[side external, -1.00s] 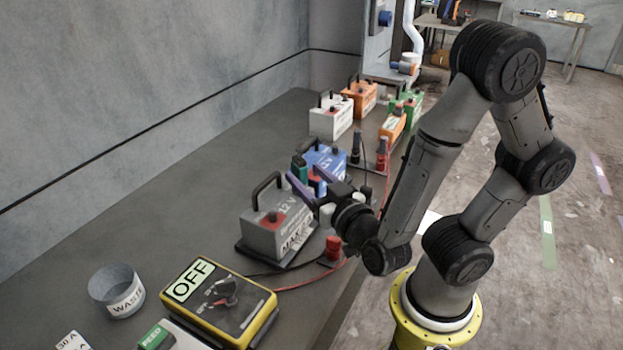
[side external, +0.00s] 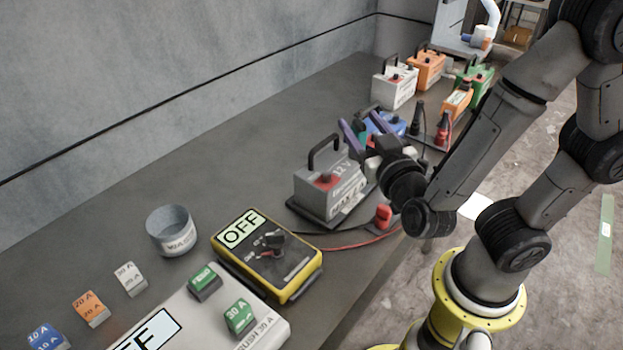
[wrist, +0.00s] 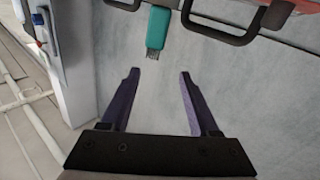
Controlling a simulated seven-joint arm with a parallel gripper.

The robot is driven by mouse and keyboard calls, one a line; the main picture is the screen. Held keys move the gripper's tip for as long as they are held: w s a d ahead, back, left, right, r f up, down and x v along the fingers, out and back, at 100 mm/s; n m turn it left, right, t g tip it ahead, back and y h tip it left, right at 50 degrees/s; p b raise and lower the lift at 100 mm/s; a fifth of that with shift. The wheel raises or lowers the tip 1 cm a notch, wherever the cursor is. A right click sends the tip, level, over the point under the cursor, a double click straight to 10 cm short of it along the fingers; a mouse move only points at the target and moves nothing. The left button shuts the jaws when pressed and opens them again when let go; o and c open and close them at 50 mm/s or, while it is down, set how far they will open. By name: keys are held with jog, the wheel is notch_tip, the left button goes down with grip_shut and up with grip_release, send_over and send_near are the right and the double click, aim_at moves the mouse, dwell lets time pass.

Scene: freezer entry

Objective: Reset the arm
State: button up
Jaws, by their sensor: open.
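My gripper (side external: 358,121) hangs over the bench, beside and above the grey 12 V battery (side external: 327,182) and near the blue battery (side external: 385,124). Its purple fingers are spread apart with nothing between them in the wrist view (wrist: 159,73). A teal brush (wrist: 158,27) with its bristles toward me shows just beyond the fingertips there, apart from them. The arm partly covers the blue battery in the side view.
A yellow meter (side external: 267,255) reads OFF, near a waste cup (side external: 170,232) and a panel (side external: 195,315) with green blocks. White (side external: 394,86), orange (side external: 426,69) and green batteries (side external: 474,76) stand farther back. Red and black leads lie along the bench edge. The bench beside the wall is clear.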

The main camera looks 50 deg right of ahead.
jog(key=w+a+r+n+g+y, duration=0.2)
jog(key=w+a+n+g+y, duration=0.15)
jog(key=a+y, duration=0.8)
jog(key=s+d+f+n+g+h, duration=0.1)
jog(key=s+d+f+n+g, duration=0.1)
jog(key=s+d+g, duration=0.4)
jog(key=s+d, duration=0.4)
jog(key=s, duration=0.6)
jog(key=shift+s+d, duration=0.2)
jog(key=shift+s, duration=0.05)
